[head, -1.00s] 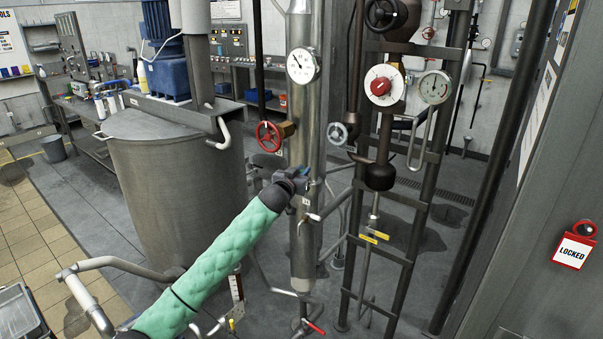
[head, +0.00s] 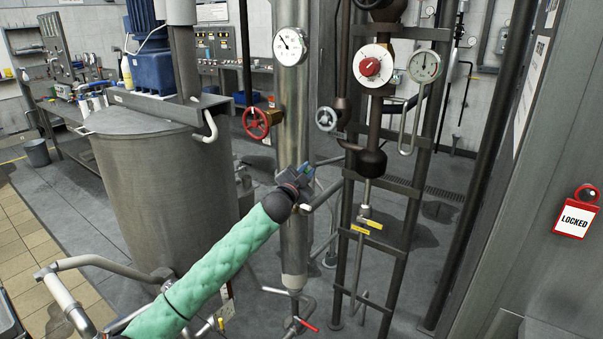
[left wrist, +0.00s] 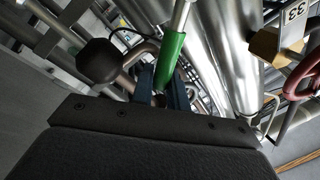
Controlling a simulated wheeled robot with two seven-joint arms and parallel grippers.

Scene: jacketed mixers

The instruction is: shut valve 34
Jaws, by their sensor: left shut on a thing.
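My left gripper (head: 304,174) is in front of the steel column, below the round dial gauge. In the left wrist view its blue jaws (left wrist: 164,90) are shut on a green sleeved lever handle (left wrist: 171,58). The far end of the handle continues as a bare metal rod. In the head view the arm and jaws mostly hide this handle. No number 34 is readable in either view. A tag reading 33 (left wrist: 295,12) sits on a brass-coloured valve body beside a red handwheel (left wrist: 303,75). My right gripper is not in view.
A red handwheel (head: 256,123) and a grey handwheel (head: 326,119) flank the column (head: 294,240). A red-handled lever (head: 307,325) is low down. A dark pipe frame (head: 400,220) stands at right, a jacketed tank (head: 160,190) at left. A LOCKED sign (head: 574,221) hangs far right.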

